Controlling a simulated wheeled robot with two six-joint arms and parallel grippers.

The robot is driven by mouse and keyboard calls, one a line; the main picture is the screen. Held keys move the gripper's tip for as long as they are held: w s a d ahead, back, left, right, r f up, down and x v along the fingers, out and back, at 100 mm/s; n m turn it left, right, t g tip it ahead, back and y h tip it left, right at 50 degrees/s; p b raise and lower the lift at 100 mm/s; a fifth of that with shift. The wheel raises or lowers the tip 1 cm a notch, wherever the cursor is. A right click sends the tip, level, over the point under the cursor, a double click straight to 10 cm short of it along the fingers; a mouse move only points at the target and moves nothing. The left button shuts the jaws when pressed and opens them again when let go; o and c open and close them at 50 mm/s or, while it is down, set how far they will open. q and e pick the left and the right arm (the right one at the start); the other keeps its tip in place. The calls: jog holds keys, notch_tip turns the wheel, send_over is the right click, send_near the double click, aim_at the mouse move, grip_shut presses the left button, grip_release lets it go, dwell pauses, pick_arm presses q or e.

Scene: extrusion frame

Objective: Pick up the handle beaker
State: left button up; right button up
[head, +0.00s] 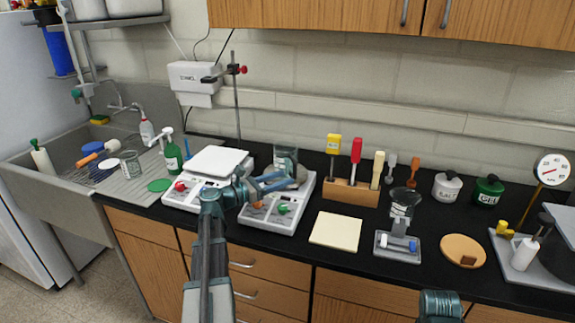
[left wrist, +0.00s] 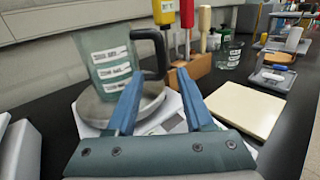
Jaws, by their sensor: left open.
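The handle beaker (left wrist: 112,62) is a translucent greenish beaker with white labels and a black handle on its right side in the left wrist view. It stands upright on the round plate of the right white device, and in the head view (head: 286,158) it is partly behind my left gripper. My left gripper (left wrist: 158,76) is open and empty. Its fingers point toward the handle side of the beaker. I cannot tell whether they touch it. In the head view, my left gripper (head: 284,181) is over the front of that device. My right gripper's fingers are not visible.
A wooden block (head: 350,193) holding several upright tools stands right of the beaker. A cream square pad (head: 336,231) lies in front of it. Another white device (head: 207,178) stands to the left, near the sink. A clear beaker (head: 402,205) sits on a grey stand further right.

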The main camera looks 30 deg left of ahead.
aim_at(294, 176)
pick_arm(q)
jog(key=x, duration=0.5)
jog(key=shift+w+d+r, duration=0.1)
jog(key=shift+d+r, duration=0.05)
jog(key=shift+r, duration=0.1)
grip_shut()
